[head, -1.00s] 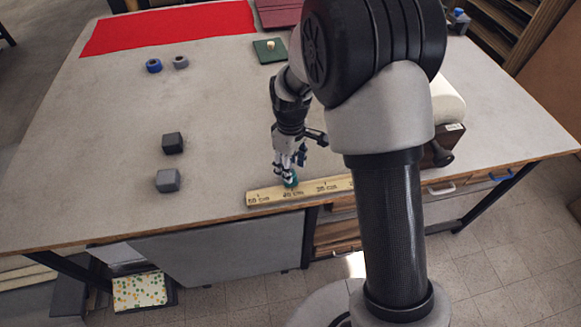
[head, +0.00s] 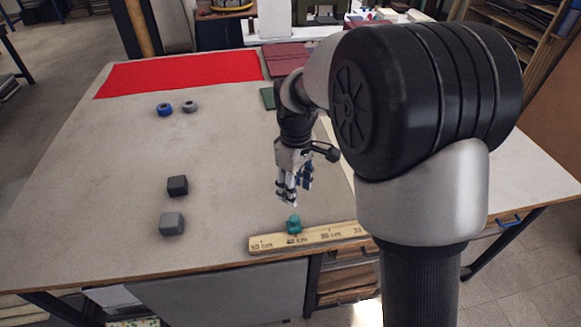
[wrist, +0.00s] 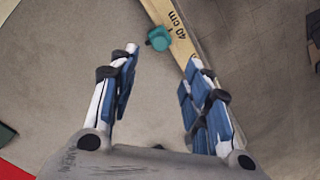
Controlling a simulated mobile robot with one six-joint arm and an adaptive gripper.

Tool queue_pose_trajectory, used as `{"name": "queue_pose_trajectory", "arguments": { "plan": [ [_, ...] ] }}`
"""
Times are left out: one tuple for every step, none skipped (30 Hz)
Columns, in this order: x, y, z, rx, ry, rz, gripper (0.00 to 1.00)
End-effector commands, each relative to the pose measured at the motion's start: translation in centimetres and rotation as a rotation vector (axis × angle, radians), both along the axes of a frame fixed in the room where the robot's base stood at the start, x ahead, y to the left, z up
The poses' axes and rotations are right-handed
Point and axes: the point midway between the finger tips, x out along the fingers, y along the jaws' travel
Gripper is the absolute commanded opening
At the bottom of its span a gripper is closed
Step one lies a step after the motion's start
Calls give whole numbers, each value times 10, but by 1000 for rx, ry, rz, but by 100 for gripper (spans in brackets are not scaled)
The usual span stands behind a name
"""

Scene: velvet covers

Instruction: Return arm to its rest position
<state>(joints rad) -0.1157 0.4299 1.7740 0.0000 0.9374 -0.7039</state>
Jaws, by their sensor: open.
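My gripper (head: 290,196) hangs open and empty above the table, fingers pointing down. It also shows in the wrist view (wrist: 165,55), with its two blue-padded fingers spread apart. A small teal object (head: 294,223) rests on or against the wooden ruler (head: 325,235) near its 40 cm mark, below and in front of my gripper and apart from it. In the wrist view the teal object (wrist: 159,38) is beyond the fingertips. My upper arm covers the right part of the table and the ruler's right end in the head view.
The grey table (head: 110,215) has free room at its left and middle. A black cube (head: 177,185) and a grey cube (head: 171,223) stand at left. A blue ring (head: 165,110) and a grey ring (head: 189,106) lie near the red cloth (head: 185,72).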

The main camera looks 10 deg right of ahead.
Motion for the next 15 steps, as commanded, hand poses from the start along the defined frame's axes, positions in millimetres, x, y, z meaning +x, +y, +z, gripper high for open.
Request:
{"name": "queue_pose_trajectory", "arguments": {
  "plan": [
    [0,0,0,0,0,0,44],
    [0,0,0,0,0,0,44],
    [0,0,0,0,0,0,44],
    [0,0,0,0,0,0,44],
    [-1,0,1,0,-1,-2,44],
    [-2,-1,4,0,-6,-8,44],
    [-4,-2,7,1,-11,-16,44],
    [-7,-3,12,2,-17,-28,44],
    [-12,-5,20,4,-28,-48,44],
    [-17,-7,28,5,-40,-68,44],
    [-24,-9,36,7,-52,-91,44],
    [-34,-13,49,11,-72,-128,44],
    [-43,-16,58,14,-87,-159,44],
    [-53,-18,67,18,-103,-191,44],
    [-67,-22,78,24,-124,-234,44]
  ]
}}
